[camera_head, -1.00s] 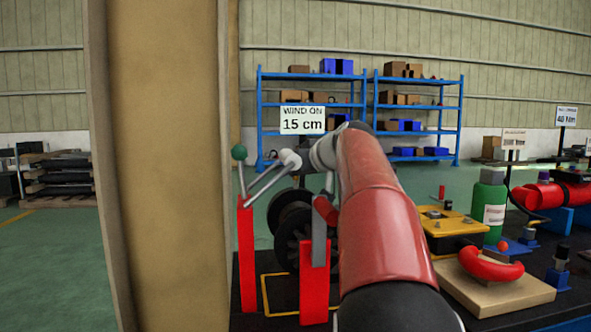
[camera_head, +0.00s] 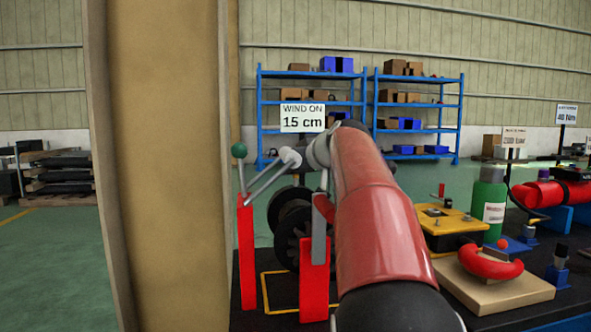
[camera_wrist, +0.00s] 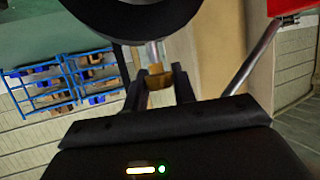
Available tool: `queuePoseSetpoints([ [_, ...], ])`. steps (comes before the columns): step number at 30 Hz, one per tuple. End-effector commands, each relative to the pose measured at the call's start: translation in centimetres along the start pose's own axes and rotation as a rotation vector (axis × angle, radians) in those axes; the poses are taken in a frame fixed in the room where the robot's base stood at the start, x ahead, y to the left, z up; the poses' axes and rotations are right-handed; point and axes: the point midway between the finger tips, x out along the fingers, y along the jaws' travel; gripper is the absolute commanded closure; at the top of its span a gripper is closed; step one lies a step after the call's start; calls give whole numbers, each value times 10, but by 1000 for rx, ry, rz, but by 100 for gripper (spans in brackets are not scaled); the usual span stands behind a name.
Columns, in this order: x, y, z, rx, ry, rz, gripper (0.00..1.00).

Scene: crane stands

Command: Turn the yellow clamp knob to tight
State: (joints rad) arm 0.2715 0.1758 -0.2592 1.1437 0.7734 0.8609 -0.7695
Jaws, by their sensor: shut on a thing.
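The yellow clamp knob (camera_wrist: 159,82) shows in the wrist view between the two dark fingers of my gripper (camera_wrist: 158,76). The fingers are shut on it, one on each side. A pale metal shaft runs from the knob up toward a large dark round part, likely the reel. In the head view, the knob and my fingers are hidden behind my red arm. There the red stand (camera_head: 314,278) carries a dark reel (camera_head: 291,240). Any tight mark for the knob is not readable.
A lever with a green ball (camera_head: 239,151) rises at the stand's left. A sign (camera_head: 303,118) reads "WIND ON 15 cm". A wide tan post (camera_head: 165,180) stands at left.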

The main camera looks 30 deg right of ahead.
Motion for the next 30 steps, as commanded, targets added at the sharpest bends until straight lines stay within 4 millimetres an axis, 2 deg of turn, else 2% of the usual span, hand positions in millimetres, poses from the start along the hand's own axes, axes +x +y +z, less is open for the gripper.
queuePoseSetpoints([
  [21, 2, -3, 1, 199, 1, 490, 96],
  [30, 2, -2, 1, 265, 0, 645, 96],
])
